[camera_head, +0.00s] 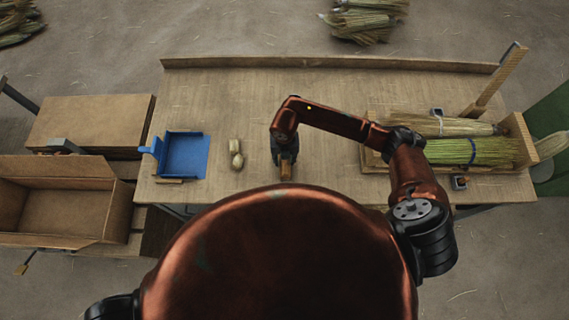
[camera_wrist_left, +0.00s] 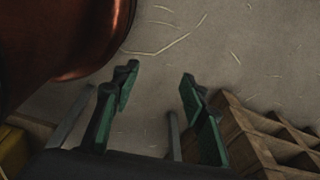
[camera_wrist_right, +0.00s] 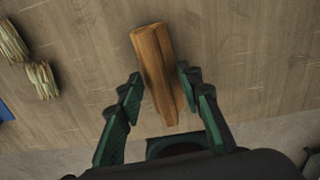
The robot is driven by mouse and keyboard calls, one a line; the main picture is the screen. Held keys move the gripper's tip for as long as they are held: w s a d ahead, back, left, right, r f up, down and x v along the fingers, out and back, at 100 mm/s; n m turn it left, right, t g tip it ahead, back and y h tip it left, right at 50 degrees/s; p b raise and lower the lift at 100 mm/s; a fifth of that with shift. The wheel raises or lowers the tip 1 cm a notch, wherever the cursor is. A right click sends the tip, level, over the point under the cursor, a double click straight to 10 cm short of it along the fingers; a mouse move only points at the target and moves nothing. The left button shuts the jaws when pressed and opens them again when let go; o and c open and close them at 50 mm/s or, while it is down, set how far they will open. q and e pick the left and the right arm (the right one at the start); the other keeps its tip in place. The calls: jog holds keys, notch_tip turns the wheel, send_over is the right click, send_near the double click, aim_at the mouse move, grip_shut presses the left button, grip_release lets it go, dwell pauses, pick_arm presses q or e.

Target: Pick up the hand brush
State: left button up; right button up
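A brown wooden piece (camera_head: 287,170) lies on the workbench below my right gripper; I take it to be the hand brush, though no bristles show. In the right wrist view the piece (camera_wrist_right: 154,62) lies lengthwise between the fingers, its far end reaching past the fingertips. My right gripper (camera_wrist_right: 162,80) is open around it, with a visible gap on the left side and a narrow one on the right. In the head view this gripper (camera_head: 285,152) points down at the bench. My left gripper (camera_wrist_left: 158,80) is open and empty above the floor, out of the head view.
On the workbench (camera_head: 330,85), a blue dustpan (camera_head: 187,155) and small straw bundles (camera_head: 236,152) lie left of my right gripper. A wooden tray with straw bundles (camera_head: 470,151) is at right. An open box (camera_head: 65,205) stands at left. The back middle of the bench is clear.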

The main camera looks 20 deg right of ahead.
jog(key=c, duration=0.7)
grip_shut()
pick_arm(q)
jog(key=shift+s, duration=0.95)
jog(key=shift+w, duration=0.25)
pick_arm(e)
jog(key=shift+r, duration=0.1)
jog(key=shift+r, duration=0.4)
notch_tip(320, 180, up, 2)
jog(key=shift+r+b, duration=0.1)
jog(key=shift+b, duration=0.4)
pick_arm(q)
jog(key=shift+s+f+b, duration=0.1)
jog(key=shift+f+b, duration=0.6)
jog(key=shift+f, duration=0.55)
pick_arm(e)
jog(key=s+a+r, duration=0.8)
jog(key=s+r, duration=0.2)
jog(key=s, duration=0.1)
jog(key=shift+s, duration=0.35)
